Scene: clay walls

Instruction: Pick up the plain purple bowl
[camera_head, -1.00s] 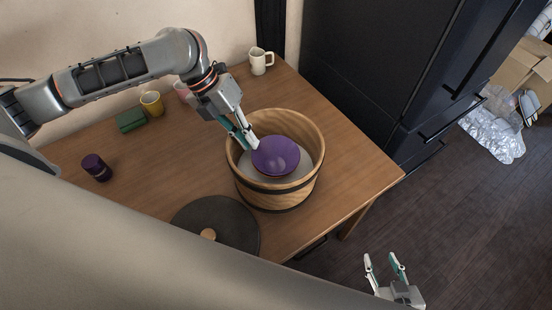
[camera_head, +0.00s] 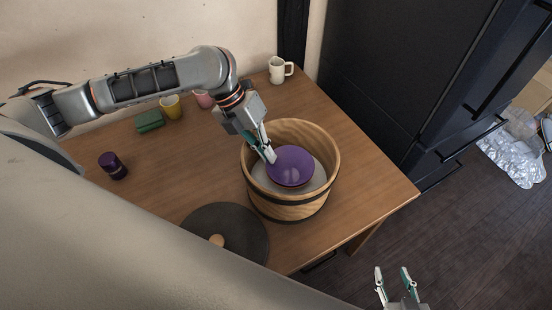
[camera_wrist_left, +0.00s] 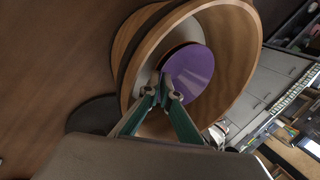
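The plain purple bowl (camera_head: 293,166) sits inside a round wooden tub (camera_head: 290,206), above a pale grey surface. It also shows in the left wrist view (camera_wrist_left: 192,70). My left gripper (camera_head: 270,157) reaches into the tub from the upper left. Its fingertips meet at the bowl's near-left rim, and in the left wrist view its fingers (camera_wrist_left: 167,78) converge on that edge, shut on the rim. Whether the bowl touches the surface below is hard to tell. My right gripper (camera_head: 393,287) is open and empty at the bottom right, over the floor.
A dark round lid (camera_head: 245,235) with a wooden knob lies in front of the tub. A dark purple container (camera_head: 113,166), a green block (camera_head: 149,121), a yellow cup (camera_head: 170,107), a pink cup (camera_head: 204,100) and a white mug (camera_head: 278,70) stand on the wooden table (camera_head: 365,190).

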